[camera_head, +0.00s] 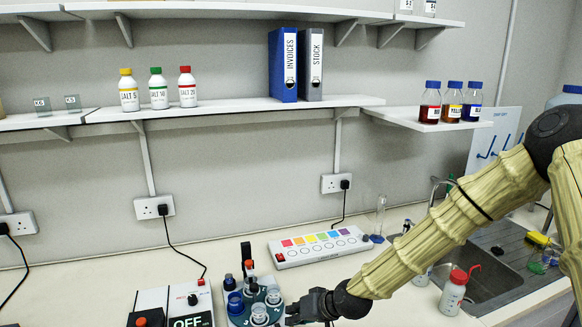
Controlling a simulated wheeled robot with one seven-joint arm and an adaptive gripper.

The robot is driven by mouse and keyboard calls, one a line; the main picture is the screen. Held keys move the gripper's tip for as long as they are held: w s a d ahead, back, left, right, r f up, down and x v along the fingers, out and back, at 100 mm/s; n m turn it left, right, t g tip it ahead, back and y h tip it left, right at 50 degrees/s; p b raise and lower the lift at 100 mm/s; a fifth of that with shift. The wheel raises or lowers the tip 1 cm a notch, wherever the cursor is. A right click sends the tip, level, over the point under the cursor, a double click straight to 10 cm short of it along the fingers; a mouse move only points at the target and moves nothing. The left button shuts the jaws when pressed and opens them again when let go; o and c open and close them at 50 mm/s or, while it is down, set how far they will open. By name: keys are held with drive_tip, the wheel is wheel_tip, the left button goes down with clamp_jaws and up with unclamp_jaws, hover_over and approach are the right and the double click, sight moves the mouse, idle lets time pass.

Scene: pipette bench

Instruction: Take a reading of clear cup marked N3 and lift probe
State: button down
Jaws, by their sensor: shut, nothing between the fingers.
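No N3 mark is legible on any cup. A dark upright part with a red-orange piece (249,268) rises at the back of the holder; I cannot tell whether it is the probe. My gripper (292,312) is shut and empty, close to the right side of the holder. I cannot tell whether it touches the holder.
A white switch box reading OFF (193,321) stands left of the holder. A white strip with coloured squares (320,247) lies behind it. Shelves (230,107) with bottles and binders hang above.

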drive_tip(key=shift+r, duration=0.1)
wheel_tip(320, 180, up, 6)
drive_tip(key=p, duration=0.3)
idle(0.6)
idle(0.5)
